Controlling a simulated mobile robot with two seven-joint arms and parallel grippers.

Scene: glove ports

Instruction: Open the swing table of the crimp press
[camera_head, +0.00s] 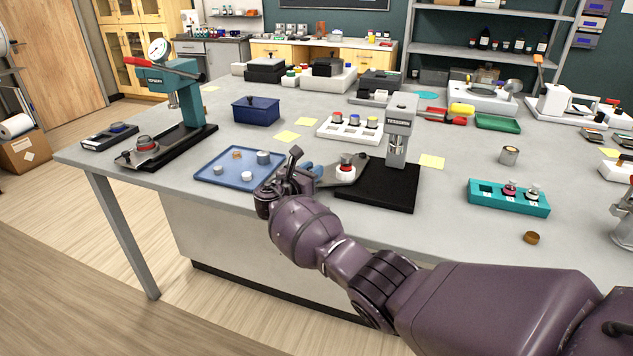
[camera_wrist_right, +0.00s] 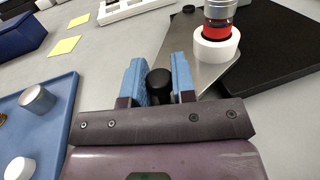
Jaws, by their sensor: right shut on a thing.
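The crimp press (camera_head: 400,128) is a grey column on a black base (camera_head: 385,188) near the front middle of the bench. Its swing table (camera_head: 358,175) is a grey metal plate that sticks out to the left of the column. A red-banded vial (camera_head: 346,161) stands on the plate in a white ring; the plate also shows in the right wrist view (camera_wrist_right: 192,48). My right gripper (camera_wrist_right: 159,82) is shut on the black knob (camera_wrist_right: 159,88) at the plate's outer end, with a blue finger on each side. My left gripper is out of view.
A blue tray (camera_head: 222,178) with small cylinders lies just left of my right gripper. A teal press with a dial (camera_head: 188,90) stands further left. A white rack (camera_head: 342,136) is behind the crimp press, and a teal vial rack (camera_head: 482,197) is to its right.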

